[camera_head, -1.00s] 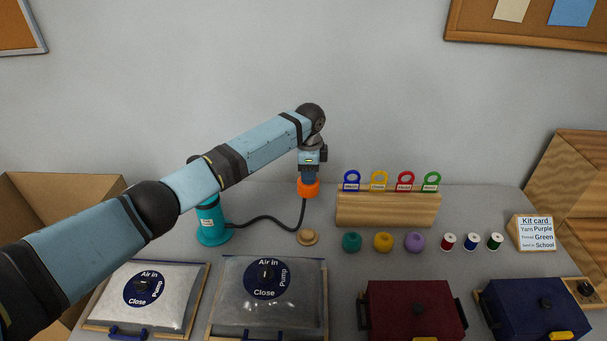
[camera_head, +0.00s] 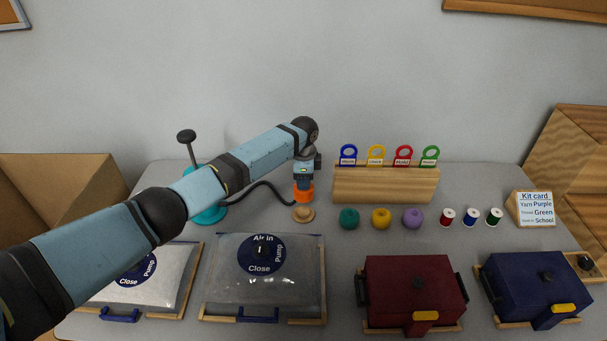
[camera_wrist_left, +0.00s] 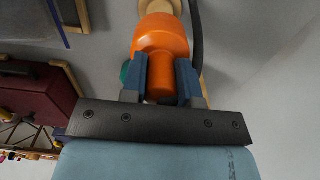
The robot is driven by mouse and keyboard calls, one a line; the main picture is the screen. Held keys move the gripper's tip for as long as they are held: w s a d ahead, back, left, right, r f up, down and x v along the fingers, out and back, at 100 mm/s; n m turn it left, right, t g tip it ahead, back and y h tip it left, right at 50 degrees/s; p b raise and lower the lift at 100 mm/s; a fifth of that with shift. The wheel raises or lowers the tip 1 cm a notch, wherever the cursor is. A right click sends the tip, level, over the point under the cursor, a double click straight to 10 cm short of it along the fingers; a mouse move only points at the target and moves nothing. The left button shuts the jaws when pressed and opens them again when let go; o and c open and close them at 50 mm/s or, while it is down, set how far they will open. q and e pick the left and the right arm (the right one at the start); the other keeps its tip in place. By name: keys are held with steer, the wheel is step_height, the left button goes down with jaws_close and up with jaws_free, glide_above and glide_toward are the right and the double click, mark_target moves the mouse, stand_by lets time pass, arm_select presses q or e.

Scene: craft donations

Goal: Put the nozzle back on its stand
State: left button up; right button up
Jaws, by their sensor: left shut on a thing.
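The orange nozzle (camera_head: 303,195) is in my left gripper (camera_head: 303,184), just above the round wooden stand (camera_head: 303,214). In the left wrist view the nozzle (camera_wrist_left: 162,40) sits between the two blue-grey fingers of my left gripper (camera_wrist_left: 160,80), with part of the wooden stand (camera_wrist_left: 155,6) beyond its far end. I cannot tell whether the nozzle touches the stand. A black hose (camera_head: 262,187) runs from the nozzle side to the teal pump (camera_head: 207,213), which is partly behind my left arm. My right gripper is not in view.
Right of the stand are yarn balls (camera_head: 381,218), thread spools (camera_head: 470,217) and a wooden tag rack (camera_head: 385,184). Two clear bags (camera_head: 225,295) lie in front, beside a red case (camera_head: 412,290) and a blue case (camera_head: 535,285). A kit card (camera_head: 535,208) stands at the right.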

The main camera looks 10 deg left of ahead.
arm_select(q)
step_height(320, 180, down, 4)
steer(key=shift+r+b, duration=0.25)
steer(key=shift+b, duration=0.5)
steer(key=shift+f+b, duration=0.4)
steer(key=shift+f, duration=0.4)
steer(key=shift+f, duration=0.35)
steer(key=shift+f+b, duration=0.8)
steer(key=shift+f, duration=0.2)
steer(key=o, duration=1)
